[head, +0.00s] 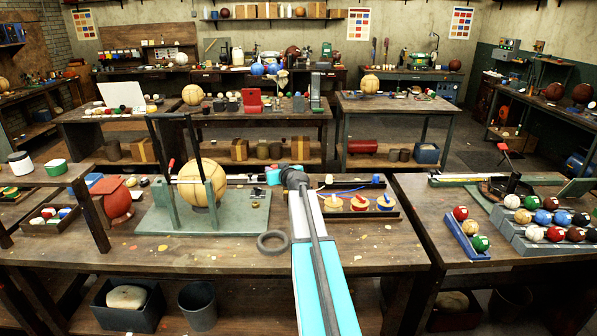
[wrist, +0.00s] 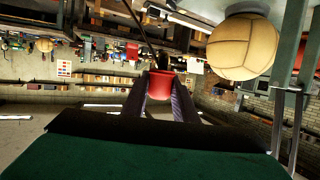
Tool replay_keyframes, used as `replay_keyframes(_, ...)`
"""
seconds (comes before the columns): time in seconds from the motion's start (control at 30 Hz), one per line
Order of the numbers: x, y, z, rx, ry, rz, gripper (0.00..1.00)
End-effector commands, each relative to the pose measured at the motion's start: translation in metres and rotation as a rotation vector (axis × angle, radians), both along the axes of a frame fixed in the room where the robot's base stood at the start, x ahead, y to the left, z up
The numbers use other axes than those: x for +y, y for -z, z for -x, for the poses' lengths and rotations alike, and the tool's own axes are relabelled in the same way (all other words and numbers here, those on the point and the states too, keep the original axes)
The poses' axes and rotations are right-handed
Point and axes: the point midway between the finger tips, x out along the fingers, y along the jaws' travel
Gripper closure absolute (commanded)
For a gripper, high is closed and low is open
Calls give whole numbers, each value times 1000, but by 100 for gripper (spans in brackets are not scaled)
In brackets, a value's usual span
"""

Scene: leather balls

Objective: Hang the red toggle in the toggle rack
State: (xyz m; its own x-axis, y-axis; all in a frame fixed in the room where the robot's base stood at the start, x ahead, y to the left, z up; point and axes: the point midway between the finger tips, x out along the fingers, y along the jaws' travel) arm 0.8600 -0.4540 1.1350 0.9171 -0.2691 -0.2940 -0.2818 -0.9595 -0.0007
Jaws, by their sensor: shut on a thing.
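In the wrist view my gripper (wrist: 161,88) is shut on a small red piece (wrist: 161,82), which I take to be the red toggle; it is held between the two dark fingers. A thin dark rod or cord shows just beyond it. In the head view the end of my arm is over the middle of the front bench, and its wrist hides the fingers and the held piece. The toggle rack cannot be told for sure; a dark rail with small pieces (head: 350,183) lies just right of my wrist.
A tan leather ball (head: 200,182) sits in a green stand (head: 160,218) left of my arm, close by in the wrist view (wrist: 242,47). A tray with several round spools (head: 361,203) stands right. A dark ring (head: 272,243) lies in front.

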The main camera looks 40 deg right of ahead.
Motion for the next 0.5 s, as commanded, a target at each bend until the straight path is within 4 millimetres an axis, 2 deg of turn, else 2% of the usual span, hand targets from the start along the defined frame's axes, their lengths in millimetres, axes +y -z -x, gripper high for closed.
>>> replay_keyframes(0.03, 16, 1, -5, -1, -18, 0, 94)
replay_keyframes(0.17, 58, 0, -19, -1, -63, 2, 94)
replay_keyframes(0.3, 109, -2, -31, 0, -116, 1, 94)
replay_keyframes(0.5, 181, -5, -41, 1, -187, 1, 94)
